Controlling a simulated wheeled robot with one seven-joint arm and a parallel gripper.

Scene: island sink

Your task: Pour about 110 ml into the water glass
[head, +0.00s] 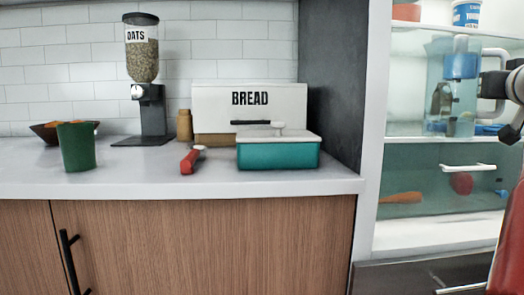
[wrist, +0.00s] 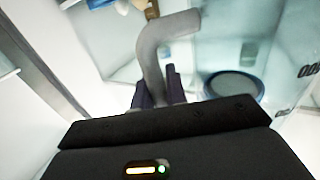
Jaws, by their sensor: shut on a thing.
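A clear pitcher with a blue top (head: 461,66) stands or hangs at the middle shelf of the open fridge on the right in the head view. Its pale curved handle (head: 494,53) faces right, and a grey handle (wrist: 152,50) fills the middle of the wrist view. My gripper (head: 488,86) is shut on the handle; its dark fingers (wrist: 160,88) show beside it in the wrist view. I cannot tell whether the pitcher touches the shelf. A dark green tumbler (head: 76,147) stands upright at the counter's left; its inside is hidden. No clear drinking glass is visible.
The fridge holds a yogurt tub (head: 466,13) above and a clear drawer (head: 430,190) below. The counter (head: 130,180) carries a fruit bowl (head: 48,133), oats dispenser (head: 142,60), red-handled tool (head: 189,162), teal box (head: 278,155) and bread box (head: 215,105). Its front left-middle is clear.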

